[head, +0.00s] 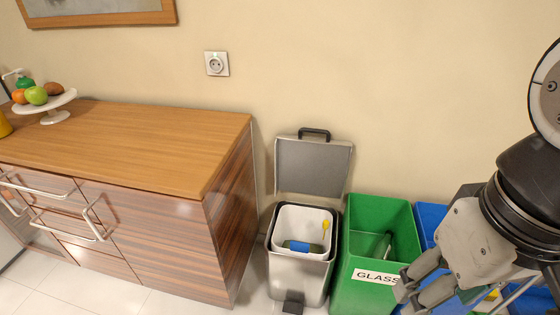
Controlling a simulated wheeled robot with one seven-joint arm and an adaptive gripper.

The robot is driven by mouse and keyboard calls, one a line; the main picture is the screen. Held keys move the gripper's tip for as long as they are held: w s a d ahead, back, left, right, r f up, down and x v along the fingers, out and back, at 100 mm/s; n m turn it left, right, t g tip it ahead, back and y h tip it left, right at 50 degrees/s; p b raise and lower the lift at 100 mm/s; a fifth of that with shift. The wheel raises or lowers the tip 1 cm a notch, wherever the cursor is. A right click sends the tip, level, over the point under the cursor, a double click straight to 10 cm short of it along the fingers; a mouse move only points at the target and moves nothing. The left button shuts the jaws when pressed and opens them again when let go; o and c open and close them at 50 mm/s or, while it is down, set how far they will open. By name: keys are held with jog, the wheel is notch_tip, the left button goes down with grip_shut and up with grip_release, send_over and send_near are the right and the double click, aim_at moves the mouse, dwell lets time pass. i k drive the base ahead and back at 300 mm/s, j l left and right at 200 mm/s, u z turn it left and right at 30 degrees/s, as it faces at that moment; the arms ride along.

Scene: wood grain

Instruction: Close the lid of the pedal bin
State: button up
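The pedal bin (297,281) is a silver-grey bin standing on the floor between the wooden cabinet and a green bin. Its grey lid (313,166) stands open, upright at the back near the wall, with a black handle on its top edge. A white inner bucket (302,218) shows inside, holding a blue-green item and a yellow item. A dark pedal (293,302) is at the bin's front foot. My gripper (408,295) is at the lower right, in front of the green bin and apart from the lid. Its two fingers are spread and nothing shows between them.
The green bin (375,212) labelled GLASS stands open right of the pedal bin, with a dark item inside. A blue bin (428,218) is partly hidden behind my arm. The wooden cabinet (130,140) at left carries a fruit stand (46,106). A wall socket (216,64) is above.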

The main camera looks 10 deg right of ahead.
aim_at(307, 166)
jog(key=i+l, duration=0.25)
jog(key=i, duration=0.2)
jog(key=i+l+u, duration=0.15)
jog(key=i, duration=0.35)
jog(key=l, duration=0.1)
